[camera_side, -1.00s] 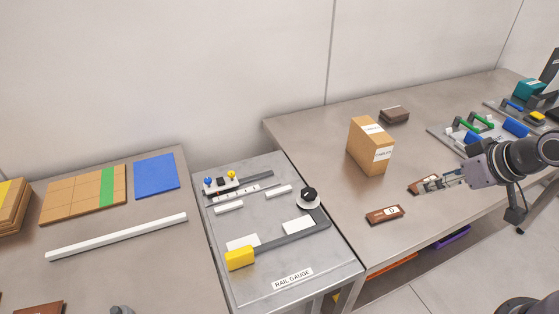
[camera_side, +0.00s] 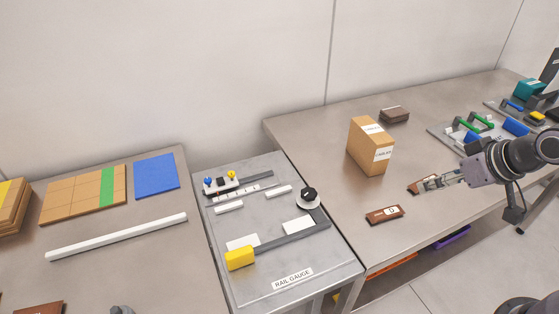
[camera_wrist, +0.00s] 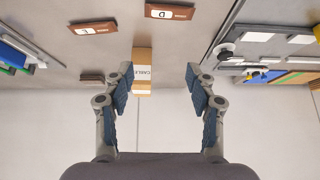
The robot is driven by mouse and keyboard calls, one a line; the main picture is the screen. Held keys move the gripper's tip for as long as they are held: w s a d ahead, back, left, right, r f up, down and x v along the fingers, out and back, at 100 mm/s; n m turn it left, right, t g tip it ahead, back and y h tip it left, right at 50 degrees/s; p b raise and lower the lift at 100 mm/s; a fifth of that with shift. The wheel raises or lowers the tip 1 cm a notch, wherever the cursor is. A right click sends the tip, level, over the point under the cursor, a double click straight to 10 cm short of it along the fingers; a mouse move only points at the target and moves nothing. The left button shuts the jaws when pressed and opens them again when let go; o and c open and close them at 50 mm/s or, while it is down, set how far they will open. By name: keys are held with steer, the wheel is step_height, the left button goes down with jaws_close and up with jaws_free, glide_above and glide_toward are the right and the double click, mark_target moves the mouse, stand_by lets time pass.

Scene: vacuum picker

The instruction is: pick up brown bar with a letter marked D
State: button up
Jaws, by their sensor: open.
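A brown bar marked D (camera_wrist: 169,12) lies at the top edge of the wrist view. From its place on the rail gauge side, it matches the front brown bar (camera_side: 384,215) in the side view, where its letter is too small to read. A second brown bar (camera_wrist: 93,28) lies left of it in the wrist view; in the side view this bar (camera_side: 413,189) is partly hidden by my gripper (camera_side: 426,184). In the wrist view my gripper (camera_wrist: 160,75) is open, with its fingers spread and nothing between them.
A cardboard box (camera_side: 368,147) stands upright behind the bars, with a dark brown box (camera_side: 394,115) farther back. The rail gauge board (camera_side: 345,268) is to the left. Fixtures with green and blue handles (camera_side: 480,128) stand to the right. Bench around the front bar is clear.

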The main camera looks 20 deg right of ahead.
steer(key=w+m+g, duration=0.1)
steer(key=m, duration=0.1)
steer(key=m+g+h, duration=0.2)
steer(key=m+g, duration=0.4)
steer(key=m, duration=1.1)
glide_toward(386, 212)
steer(key=shift+d+f, duration=0.25)
steer(key=shift+f, duration=1.05)
steer(key=shift+d+f, duration=0.25)
steer(key=shift+f, duration=1.1)
steer(key=shift+d+f, duration=0.2)
steer(key=shift+f, duration=1.1)
steer(key=c, duration=1.2)
